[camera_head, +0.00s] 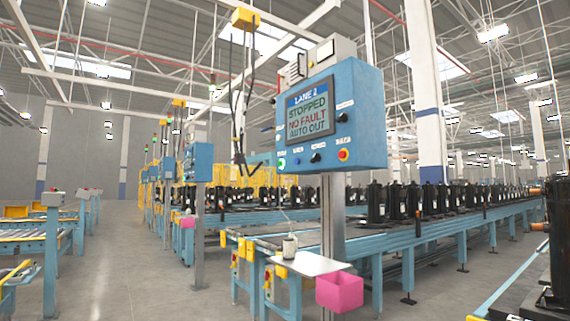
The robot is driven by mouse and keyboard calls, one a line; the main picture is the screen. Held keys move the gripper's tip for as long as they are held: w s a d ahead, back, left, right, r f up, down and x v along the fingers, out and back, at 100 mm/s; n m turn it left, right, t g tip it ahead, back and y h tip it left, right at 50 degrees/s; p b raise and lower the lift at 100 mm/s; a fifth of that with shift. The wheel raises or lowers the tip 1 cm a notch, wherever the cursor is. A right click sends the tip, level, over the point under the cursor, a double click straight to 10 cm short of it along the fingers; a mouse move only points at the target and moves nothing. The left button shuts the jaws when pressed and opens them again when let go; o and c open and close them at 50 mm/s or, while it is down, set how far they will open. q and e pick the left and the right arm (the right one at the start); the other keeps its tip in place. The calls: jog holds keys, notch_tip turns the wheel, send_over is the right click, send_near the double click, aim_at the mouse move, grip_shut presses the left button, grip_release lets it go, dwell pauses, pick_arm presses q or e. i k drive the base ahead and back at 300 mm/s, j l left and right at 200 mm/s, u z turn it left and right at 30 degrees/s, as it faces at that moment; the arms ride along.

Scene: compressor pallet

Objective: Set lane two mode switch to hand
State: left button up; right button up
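The blue lane 2 control box (372,120) stands on a grey post right of the picture's middle. Its screen (310,109) reads LANE 2, STOPPED, NO FAULT, AUTO OUT. More small dark controls sit beside the screen. The labels are too small to read, so I cannot tell which control is the mode switch or how it points. Neither gripper is in view.
A small grey shelf (318,263) with a cup (290,246) and a pink bin (339,291) are on the post below the box. A conveyor (420,238) with black compressors runs behind. Another compressor (562,235) is close at the right edge. Open floor (130,270) lies left.

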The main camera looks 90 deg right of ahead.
aim_at(316, 158)
jog(key=z, duration=3.25)
